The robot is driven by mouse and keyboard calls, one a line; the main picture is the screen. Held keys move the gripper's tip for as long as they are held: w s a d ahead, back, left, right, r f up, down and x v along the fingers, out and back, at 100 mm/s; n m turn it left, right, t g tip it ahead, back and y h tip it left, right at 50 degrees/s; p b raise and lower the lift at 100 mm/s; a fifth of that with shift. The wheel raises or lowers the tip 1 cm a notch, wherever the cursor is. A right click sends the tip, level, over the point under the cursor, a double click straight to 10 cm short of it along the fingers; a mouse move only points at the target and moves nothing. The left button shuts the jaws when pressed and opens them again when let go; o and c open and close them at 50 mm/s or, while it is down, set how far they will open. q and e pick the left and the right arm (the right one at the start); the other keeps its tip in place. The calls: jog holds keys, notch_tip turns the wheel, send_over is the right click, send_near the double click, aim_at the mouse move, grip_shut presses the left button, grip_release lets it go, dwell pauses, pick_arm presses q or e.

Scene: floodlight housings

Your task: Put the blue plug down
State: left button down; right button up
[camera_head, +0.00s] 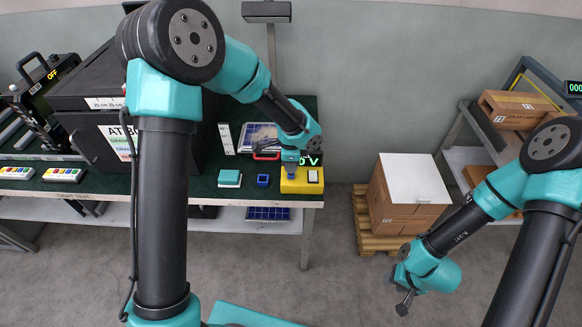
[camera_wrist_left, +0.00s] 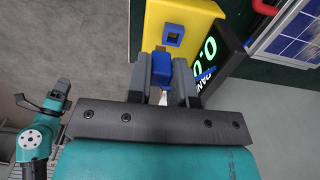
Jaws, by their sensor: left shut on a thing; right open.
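The blue plug (camera_wrist_left: 162,68) is between the fingers of my left gripper (camera_wrist_left: 166,80) in the left wrist view. It is just short of a yellow tester (camera_wrist_left: 158,18) with a blue-rimmed square socket (camera_wrist_left: 174,35); the plug looks apart from the socket. In the head view my left gripper (camera_head: 290,168) is over the yellow tester (camera_head: 302,182), and I cannot make out the plug there. A small blue square holder (camera_head: 263,180) lies on the green mat left of the tester. My right gripper (camera_head: 404,303) is open and empty, low over the floor at the right.
A teal-topped block (camera_head: 229,178) sits left of the blue holder. A lit display (camera_wrist_left: 204,60) stands by the tester, with a solar panel (camera_wrist_left: 290,38) and a red handle (camera_head: 267,156) close by. A large black case (camera_head: 90,95) fills the left. Cardboard boxes (camera_head: 400,215) stand right of the bench.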

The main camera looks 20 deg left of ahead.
pick_arm(q)
jog(key=shift+w+a, duration=0.25)
jog(key=shift+w, duration=0.55)
jog(key=shift+f, duration=1.8)
jog(key=shift+f, duration=0.1)
jog(key=c, duration=1)
grip_release()
